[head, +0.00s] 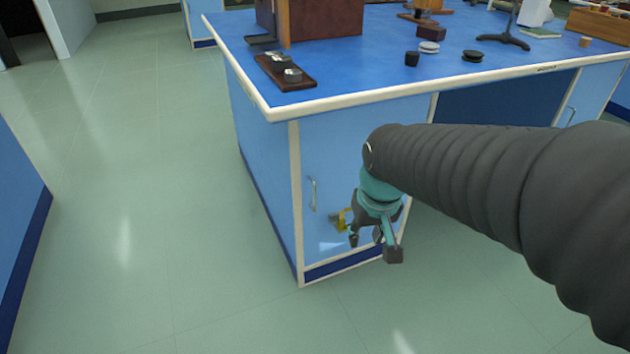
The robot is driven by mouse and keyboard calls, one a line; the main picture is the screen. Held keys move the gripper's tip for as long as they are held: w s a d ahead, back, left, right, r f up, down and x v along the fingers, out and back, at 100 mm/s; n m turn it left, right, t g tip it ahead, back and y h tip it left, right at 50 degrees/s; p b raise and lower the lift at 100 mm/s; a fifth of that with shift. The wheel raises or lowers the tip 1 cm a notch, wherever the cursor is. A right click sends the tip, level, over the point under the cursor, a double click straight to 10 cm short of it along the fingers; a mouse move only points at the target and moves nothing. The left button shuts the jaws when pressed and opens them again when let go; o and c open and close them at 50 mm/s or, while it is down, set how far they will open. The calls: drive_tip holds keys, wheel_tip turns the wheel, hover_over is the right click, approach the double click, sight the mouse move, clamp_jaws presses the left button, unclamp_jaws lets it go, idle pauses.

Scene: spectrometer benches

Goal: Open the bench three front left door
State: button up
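The light blue front left door (335,165) of the near bench is shut flush in its white frame. A slim metal handle (313,193) stands upright near the door's left edge. I see no number on this bench. My gripper (373,246) hangs in front of the door's lower right part, to the right of the handle and a little lower, apart from it. Its fingers look spread, with nothing between them. My arm and gripper hide the door's right side. A small yellow patch (343,219) shows beside the gripper; I cannot tell what it is.
The blue benchtop (360,65) has a white rim and carries a wooden board with metal weights (285,72), a brown box (325,18) and small dark discs. Another cabinet (15,210) stands at the left edge. The green tiled floor (180,220) between is clear.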

drive_tip(key=w+a+f, duration=0.2)
drive_tip(key=w+a, duration=0.2)
drive_tip(key=w, duration=0.4)
drive_tip(key=w+a+f, duration=0.2)
drive_tip(key=w+a, duration=0.1)
drive_tip(key=w, duration=0.5)
drive_tip(key=t, duration=0.2)
approach(315, 194)
drive_tip(key=shift+y, duration=0.3)
drive_tip(key=x, duration=1.1)
drive_tip(key=shift+d+f+p, duration=0.25)
drive_tip(key=shift+d+p, duration=0.05)
drive_tip(key=shift+p, duration=0.05)
drive_tip(key=shift+c, duration=0.2)
clamp_jaws()
